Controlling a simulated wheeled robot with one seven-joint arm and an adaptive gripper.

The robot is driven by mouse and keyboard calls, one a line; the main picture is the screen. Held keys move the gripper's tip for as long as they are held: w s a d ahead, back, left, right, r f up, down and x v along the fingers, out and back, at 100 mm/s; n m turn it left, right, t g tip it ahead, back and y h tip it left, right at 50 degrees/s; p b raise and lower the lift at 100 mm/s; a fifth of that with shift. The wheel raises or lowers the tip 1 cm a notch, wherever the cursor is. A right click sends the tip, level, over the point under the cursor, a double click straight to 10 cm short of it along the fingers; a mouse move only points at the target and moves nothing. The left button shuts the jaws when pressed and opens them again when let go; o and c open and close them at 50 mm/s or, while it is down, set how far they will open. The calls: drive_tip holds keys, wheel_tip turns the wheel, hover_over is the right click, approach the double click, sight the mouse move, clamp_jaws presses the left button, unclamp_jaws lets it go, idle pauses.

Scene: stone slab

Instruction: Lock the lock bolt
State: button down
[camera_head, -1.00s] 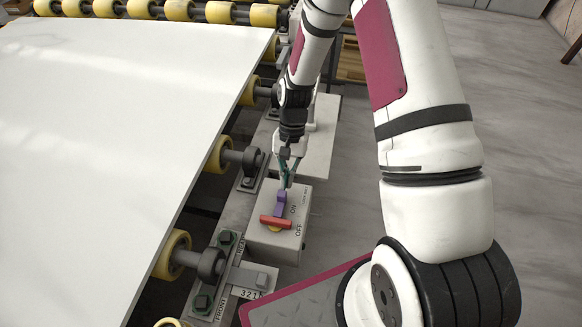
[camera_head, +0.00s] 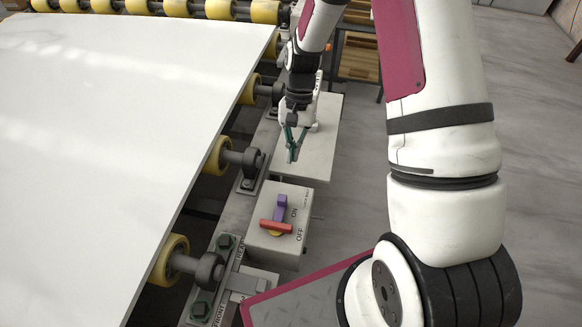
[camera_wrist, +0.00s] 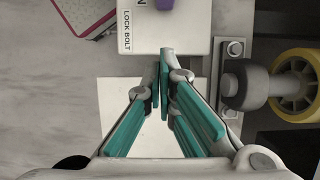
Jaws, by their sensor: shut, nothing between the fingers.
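A grey switch box (camera_head: 300,246) carries a purple lever (camera_head: 280,207) pointing toward its far side, beside the ON label. A red crossbar (camera_head: 276,226) lies across the lever's near end, with a bit of yellow under it. In the wrist view, the box (camera_wrist: 185,28) bears the label LOCK BOLT, and the purple lever's end (camera_wrist: 165,4) shows at the top edge. My gripper (camera_head: 291,160) is shut and empty, past the far edge of the box and apart from the lever. Its green-lined fingertips (camera_wrist: 165,52) meet in the wrist view.
A large white slab (camera_head: 110,150) lies on yellow rollers (camera_head: 217,155) to the left. Roller brackets (camera_head: 248,172) stand close beside the box. A pale plate (camera_head: 315,150) lies beyond the box. Open floor (camera_head: 535,130) lies to the right.

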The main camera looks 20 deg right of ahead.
drive_tip(key=shift+v, duration=2.15)
drive_tip(key=s+r+n+t+h, duration=0.1)
drive_tip(key=s+r, duration=0.2)
drive_tip(key=r, duration=0.3)
drive_tip(key=s+r+n+t+p, duration=0.1)
drive_tip(key=s+r, duration=0.1)
drive_tip(key=r, duration=0.5)
drive_tip(key=s+r+n+t+h, duration=0.1)
drive_tip(key=s+r, duration=0.2)
drive_tip(key=r, duration=0.3)
drive_tip(key=s+r+n+t, duration=0.2)
drive_tip(key=s+r, duration=0.3)
drive_tip(key=s, duration=0.3)
drive_tip(key=s+r+n+t+p, duration=0.1)
drive_tip(key=s+r+t, duration=0.1)
drive_tip(key=s+r, duration=0.3)
drive_tip(key=s, duration=0.3)
drive_tip(key=shift+s+a+n+t+p, duration=0.15)
drive_tip(key=shift+a+n+t+p, duration=0.15)
drive_tip(key=shift+n+t, duration=0.1)
drive_tip(key=shift+r, duration=0.1)
